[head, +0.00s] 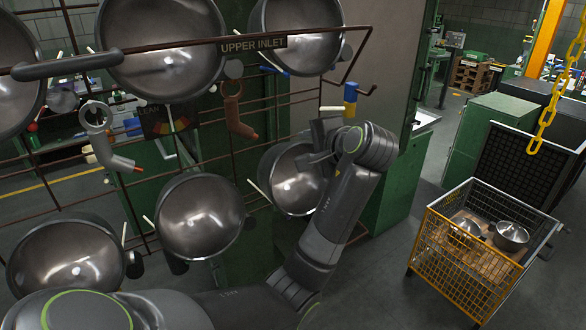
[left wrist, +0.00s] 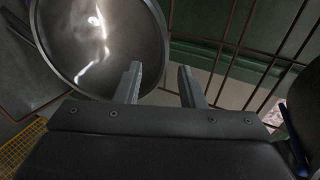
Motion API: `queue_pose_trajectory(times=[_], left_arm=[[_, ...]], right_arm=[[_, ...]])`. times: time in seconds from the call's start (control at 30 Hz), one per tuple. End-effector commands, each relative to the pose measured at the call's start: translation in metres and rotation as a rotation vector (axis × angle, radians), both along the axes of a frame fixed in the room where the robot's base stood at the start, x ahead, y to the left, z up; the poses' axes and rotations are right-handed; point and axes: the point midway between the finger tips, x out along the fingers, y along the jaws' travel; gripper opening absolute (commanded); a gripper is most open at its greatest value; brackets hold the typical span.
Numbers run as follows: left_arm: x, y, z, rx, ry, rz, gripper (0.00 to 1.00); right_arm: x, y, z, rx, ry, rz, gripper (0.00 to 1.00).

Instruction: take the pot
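Several steel pots hang on a brown wire rack, open sides facing me. The pot closest to my left gripper (head: 322,140) is the lower right one (head: 290,195); its right side is partly hidden by my arm. In the left wrist view this pot (left wrist: 95,45) fills the upper left. The fingers of my left gripper (left wrist: 160,85) are apart with nothing held. One finger overlaps the pot's rim and the other is to the right of it; I cannot tell whether they touch it. My right gripper is not in view.
The rack's bars (head: 310,27) carry an "UPPER INLET" label (head: 252,44), other pots (head: 200,215) and hooks. Floor between rack and crate is clear.

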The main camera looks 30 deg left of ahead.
Motion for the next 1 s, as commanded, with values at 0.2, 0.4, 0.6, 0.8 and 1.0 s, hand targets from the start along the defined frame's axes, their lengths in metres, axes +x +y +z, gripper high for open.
queue_pose_trajectory(times=[0.2, 0.4, 0.6, 0.8, 1.0], left_arm=[[0.008, 0.015, -0.008, -0.001, 0.0, 0.0, 0.36], [0.012, 0.033, -0.011, 0.002, 0.002, 0.002, 0.36], [0.022, 0.054, -0.022, 0.002, 0.002, 0.0, 0.36], [0.025, 0.061, -0.029, -0.002, -0.001, -0.001, 0.36], [0.025, 0.06, -0.029, -0.001, -0.002, -0.001, 0.28]], right_arm=[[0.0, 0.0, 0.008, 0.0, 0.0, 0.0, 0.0], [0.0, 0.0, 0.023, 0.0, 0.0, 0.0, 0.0], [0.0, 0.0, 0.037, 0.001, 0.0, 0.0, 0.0], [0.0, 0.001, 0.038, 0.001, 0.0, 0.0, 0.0], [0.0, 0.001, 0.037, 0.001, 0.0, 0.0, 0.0]])
